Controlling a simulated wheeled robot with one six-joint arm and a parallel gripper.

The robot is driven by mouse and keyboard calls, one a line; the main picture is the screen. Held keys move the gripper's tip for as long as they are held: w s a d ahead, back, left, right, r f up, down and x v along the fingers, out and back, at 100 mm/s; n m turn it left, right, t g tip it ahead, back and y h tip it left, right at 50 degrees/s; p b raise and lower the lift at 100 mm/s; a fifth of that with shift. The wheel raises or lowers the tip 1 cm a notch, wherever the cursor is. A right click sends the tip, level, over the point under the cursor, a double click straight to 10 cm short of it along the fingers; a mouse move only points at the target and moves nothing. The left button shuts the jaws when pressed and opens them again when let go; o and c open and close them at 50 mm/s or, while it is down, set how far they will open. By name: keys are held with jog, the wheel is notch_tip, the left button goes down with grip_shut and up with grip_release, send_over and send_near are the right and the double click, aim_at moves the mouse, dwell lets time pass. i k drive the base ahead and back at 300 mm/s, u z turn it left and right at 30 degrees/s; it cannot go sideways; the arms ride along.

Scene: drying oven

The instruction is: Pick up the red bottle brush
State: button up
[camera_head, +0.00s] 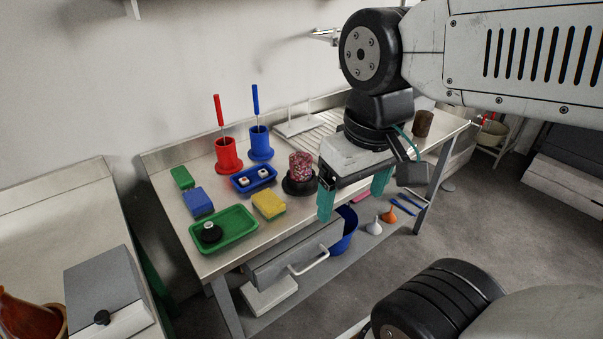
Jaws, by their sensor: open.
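The red bottle brush (218,110) stands upright in a red holder (229,156) at the back left of the steel table. Only its red handle and part of its thin stem show; its head is hidden inside the holder. My gripper (354,196) is open and empty, with its teal fingers pointing down. It hangs over the right front part of the table, well to the right of the brush and apart from it.
A blue brush (255,100) in a blue holder (260,145) stands just right of the red one. Sponges, a blue tray (241,179), a green tray (226,245) and a pink speckled cup (301,164) fill the table (161,165). An open drawer (280,262) juts out in front.

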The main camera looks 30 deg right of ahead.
aim_at(217, 100)
jog(key=z, duration=0.05)
jog(key=k, duration=0.6)
jog(key=z, duration=0.45)
jog(key=i, duration=1.2)
jog(key=u, duration=0.7)
